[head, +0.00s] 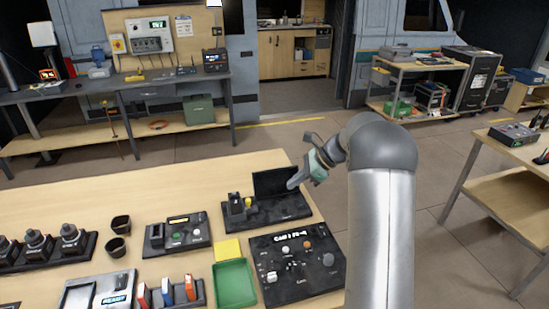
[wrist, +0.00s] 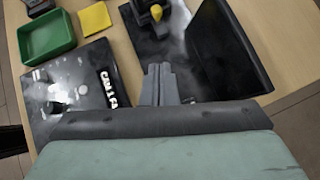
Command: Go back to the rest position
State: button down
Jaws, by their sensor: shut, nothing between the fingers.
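My gripper (head: 294,183) is at the end of my arm, over the right part of the wooden table (head: 180,188) in the head view. It is shut and empty. In the wrist view its fingers (wrist: 159,84) are together, above a black base with an upright black panel (wrist: 218,50) and a yellow knob (wrist: 156,13). That unit also shows in the head view as a dark panel (head: 274,183) beside the fingertips. I cannot tell whether the fingertips touch it.
A black control panel (head: 270,262), a green tray (head: 234,302) and a yellow pad (head: 228,249) are near the gripper. A switch box (head: 165,236), dark cups (head: 121,223) and several knobbed units stand further left. The table's back strip is clear.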

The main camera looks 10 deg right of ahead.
jog(key=s+a+r+n+g+h, duration=0.1)
jog(key=s+a+r+n, duration=0.1)
jog(key=s+a+n, duration=0.3)
jog(key=s+r+n+h, duration=0.2)
jog(key=s, duration=0.6)
jog(key=s+a+r+n+g+h, duration=0.1)
jog(key=s+a+n, duration=0.25)
jog(key=s, duration=0.25)
jog(key=s+f+n+h, duration=0.2)
jog(key=s+n+h, duration=0.2)
jog(key=s+n, duration=0.6)
jog(key=s, duration=0.8)
jog(key=shift+d+f+n+h, duration=0.25)
jog(key=shift+f+n+h, duration=0.05)
jog(key=shift+n, duration=0.05)
